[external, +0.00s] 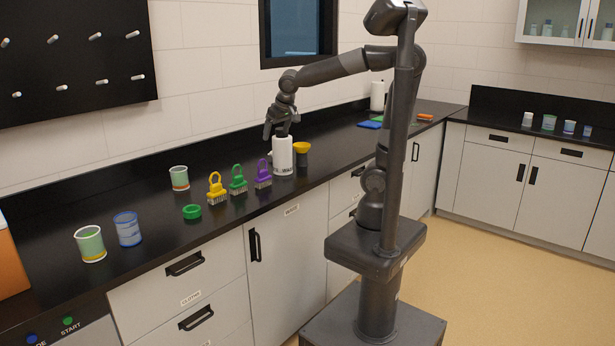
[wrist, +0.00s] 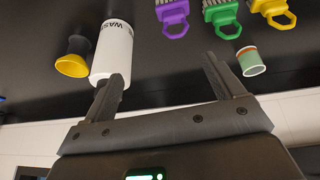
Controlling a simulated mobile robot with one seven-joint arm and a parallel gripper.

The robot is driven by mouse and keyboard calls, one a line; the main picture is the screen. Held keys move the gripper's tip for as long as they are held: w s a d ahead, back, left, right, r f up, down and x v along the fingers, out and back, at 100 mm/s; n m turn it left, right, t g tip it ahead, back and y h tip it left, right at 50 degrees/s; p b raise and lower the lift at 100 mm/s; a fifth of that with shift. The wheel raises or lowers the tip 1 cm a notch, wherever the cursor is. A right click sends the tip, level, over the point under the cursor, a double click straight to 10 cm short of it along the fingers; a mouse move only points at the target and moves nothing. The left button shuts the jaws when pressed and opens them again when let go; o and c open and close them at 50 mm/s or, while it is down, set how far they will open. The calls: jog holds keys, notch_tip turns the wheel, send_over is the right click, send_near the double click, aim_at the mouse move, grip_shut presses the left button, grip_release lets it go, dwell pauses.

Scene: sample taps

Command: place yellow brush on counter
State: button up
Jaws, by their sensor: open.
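The yellow brush (external: 216,187) stands on the black counter (external: 150,232), bristles down and loop handle up. It is at the left end of a row with a green brush (external: 238,180) and a purple brush (external: 263,174). In the wrist view the yellow brush (wrist: 272,10) is at the top right, partly cut off by the edge. My gripper (external: 280,130) is above the counter at the white bottle, to the right of the brushes. In the wrist view my gripper (wrist: 165,72) has its fingers wide apart with nothing between them.
A white bottle (external: 283,158) with dark lettering stands close to my gripper, with a yellow-topped funnel-like item (external: 302,149) beside it. A green ring (external: 192,212) and several cups, including one with an orange band (external: 179,178), stand on the left. The front counter edge is near the brushes.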

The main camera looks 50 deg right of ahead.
jog(key=s+d+f, duration=0.2)
jog(key=s+d, duration=1.1)
jog(key=d, duration=0.1)
jog(key=shift+t+y, duration=0.3)
jog(key=shift+t, duration=0.1)
